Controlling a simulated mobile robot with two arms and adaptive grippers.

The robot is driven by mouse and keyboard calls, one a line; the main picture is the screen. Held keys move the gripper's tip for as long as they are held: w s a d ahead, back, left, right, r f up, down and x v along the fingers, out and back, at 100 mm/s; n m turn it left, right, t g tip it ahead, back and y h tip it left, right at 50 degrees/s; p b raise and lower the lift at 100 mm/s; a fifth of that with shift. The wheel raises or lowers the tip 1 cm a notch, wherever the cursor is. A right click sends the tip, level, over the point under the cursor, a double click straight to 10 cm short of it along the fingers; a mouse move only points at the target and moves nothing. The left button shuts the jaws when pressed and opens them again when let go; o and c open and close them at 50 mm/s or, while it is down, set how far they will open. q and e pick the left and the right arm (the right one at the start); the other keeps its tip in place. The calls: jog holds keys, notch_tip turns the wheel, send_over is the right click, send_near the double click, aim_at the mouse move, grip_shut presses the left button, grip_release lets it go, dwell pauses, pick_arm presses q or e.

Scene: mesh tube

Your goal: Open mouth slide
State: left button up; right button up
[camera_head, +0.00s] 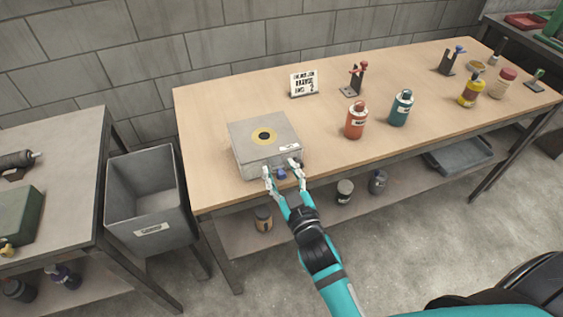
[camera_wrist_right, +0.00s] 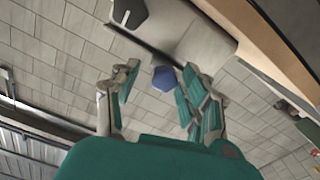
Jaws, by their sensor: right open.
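A grey metal box (camera_head: 249,132) with a yellow ring around a dark round mouth on top sits near the left front of the wooden table. A blue knob (camera_head: 282,174) sticks out from its front side; it also shows in the right wrist view (camera_wrist_right: 165,80). My right gripper (camera_head: 285,175) is open in front of the box, with its fingers on either side of the blue knob. In the wrist view the knob lies between and just beyond the fingertips (camera_wrist_right: 158,84); I cannot tell whether they touch it. My left gripper is not in view.
On the table (camera_head: 225,97) stand a sign (camera_head: 303,83), a red bottle (camera_head: 356,121), a teal bottle (camera_head: 401,108) and a stand with red parts (camera_head: 355,79). A grey bin (camera_head: 148,200) stands left of the table.

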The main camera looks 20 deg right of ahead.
aim_at(282, 173)
notch_tip(282, 173, up, 9)
jog(key=shift+r, duration=0.1)
dwell(0.7)
